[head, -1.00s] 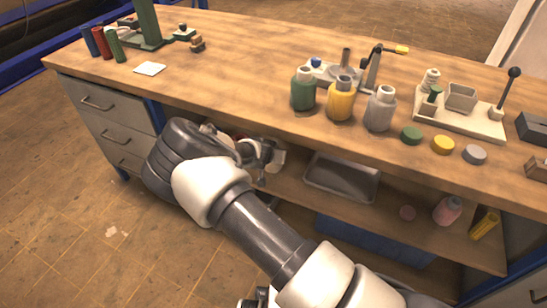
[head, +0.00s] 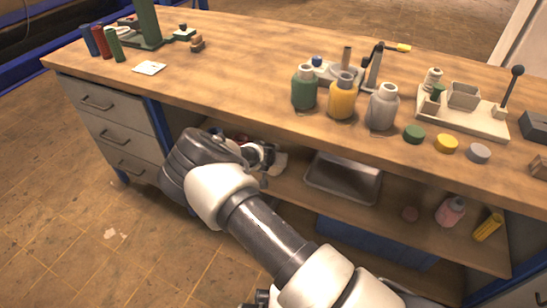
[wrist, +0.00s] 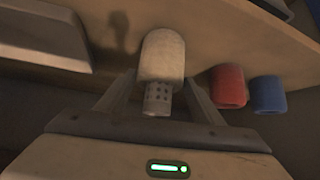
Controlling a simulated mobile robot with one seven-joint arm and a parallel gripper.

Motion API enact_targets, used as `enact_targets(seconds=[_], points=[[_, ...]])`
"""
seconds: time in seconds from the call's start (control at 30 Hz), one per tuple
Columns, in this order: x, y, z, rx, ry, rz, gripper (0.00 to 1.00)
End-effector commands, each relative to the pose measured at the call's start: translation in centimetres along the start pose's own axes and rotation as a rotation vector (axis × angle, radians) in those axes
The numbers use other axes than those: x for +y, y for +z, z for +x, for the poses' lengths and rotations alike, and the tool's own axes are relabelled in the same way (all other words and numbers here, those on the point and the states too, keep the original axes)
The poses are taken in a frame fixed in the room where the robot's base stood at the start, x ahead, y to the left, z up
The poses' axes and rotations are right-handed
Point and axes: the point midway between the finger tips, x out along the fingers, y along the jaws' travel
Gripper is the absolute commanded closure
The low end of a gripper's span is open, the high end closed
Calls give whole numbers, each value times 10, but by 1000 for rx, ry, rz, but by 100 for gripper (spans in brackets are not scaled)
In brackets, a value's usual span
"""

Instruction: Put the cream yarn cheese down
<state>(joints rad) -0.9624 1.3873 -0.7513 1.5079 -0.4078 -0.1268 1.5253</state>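The cream yarn cheese (wrist: 162,56), a pale cylinder on a perforated tube, is between the two fingers of my gripper (wrist: 162,80) in the wrist view. The fingers lie close along both its sides and look shut on it. In the head view, my gripper (head: 265,157) reaches under the bench top, at the left of the lower shelf, with the pale cheese (head: 279,161) partly showing at its end. I cannot tell whether the cheese touches the shelf.
A red cheese (wrist: 228,86) and a blue cheese (wrist: 267,94) stand right of the cream one in the wrist view. A metal tray (head: 343,178) lies on the lower shelf (head: 385,205). The bench top (head: 240,65) overhangs my gripper.

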Motion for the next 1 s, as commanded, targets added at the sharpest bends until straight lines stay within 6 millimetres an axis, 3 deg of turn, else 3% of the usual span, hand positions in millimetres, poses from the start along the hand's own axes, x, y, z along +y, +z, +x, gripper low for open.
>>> enact_targets(seconds=[0.07,0.47,1.0], points=[[0,0,0,0,0,0,26],[0,-6,-6,0,0,1,26],[-1,-4,-109,0,0,1,26]])
